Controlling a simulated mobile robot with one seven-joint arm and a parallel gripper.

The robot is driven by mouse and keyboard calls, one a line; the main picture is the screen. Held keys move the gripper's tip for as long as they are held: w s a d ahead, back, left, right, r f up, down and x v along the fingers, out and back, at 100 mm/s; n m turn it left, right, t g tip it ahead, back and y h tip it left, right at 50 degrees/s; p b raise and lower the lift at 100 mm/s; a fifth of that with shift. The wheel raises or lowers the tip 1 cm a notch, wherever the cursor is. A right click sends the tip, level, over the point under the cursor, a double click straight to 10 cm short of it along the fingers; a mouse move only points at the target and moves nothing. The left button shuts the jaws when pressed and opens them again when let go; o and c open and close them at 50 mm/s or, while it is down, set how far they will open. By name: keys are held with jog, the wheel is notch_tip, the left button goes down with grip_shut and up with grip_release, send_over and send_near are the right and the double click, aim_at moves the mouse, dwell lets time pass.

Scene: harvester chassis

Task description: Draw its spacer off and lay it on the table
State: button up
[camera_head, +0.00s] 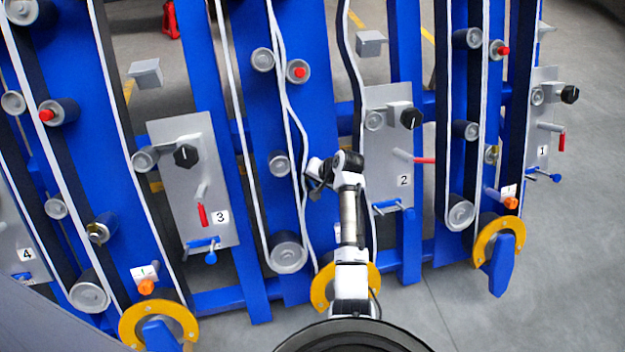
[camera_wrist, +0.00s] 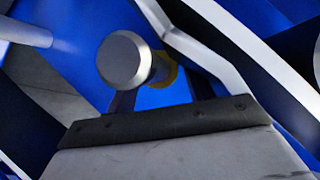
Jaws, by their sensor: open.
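In the wrist view a yellowish ring (camera_wrist: 169,68), perhaps the spacer, sits around a grey round-headed stud (camera_wrist: 123,60) on the blue frame. The stud's head hides much of the ring. My gripper (camera_wrist: 161,94) is open, its two dark fingers pointing at the stud from below, one to each side. Whether they touch the ring cannot be told. In the head view my gripper (camera_head: 314,184) is at the middle blue panel, left of plate 2 (camera_head: 390,150); the ring is hidden there. No table is in view.
White belts (camera_head: 290,110) run down the blue panels close to my gripper. A grey roller (camera_head: 285,252) is below it and a smaller one (camera_head: 279,163) is to its left. Plate 3 (camera_head: 187,170) stands farther left. Bare floor (camera_head: 560,270) is open at right.

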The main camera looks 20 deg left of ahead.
jog(key=c, duration=0.8)
jog(key=shift+s+d+r+p, duration=1.1)
jog(key=shift+s+p, duration=0.45)
jog(key=shift+p, duration=0.7)
jog(key=shift+s+d+r+p, duration=1.05)
jog(key=shift+s+p, duration=0.45)
jog(key=shift+p, duration=0.7)
jog(key=shift+s+d+r+p, duration=1.1)
jog(key=shift+s+p, duration=0.45)
jog(key=shift+p, duration=0.7)
jog(key=shift+s+r+p, duration=0.2)
jog(key=shift+s+p, duration=0.1)
jog(key=shift+d, duration=0.1)
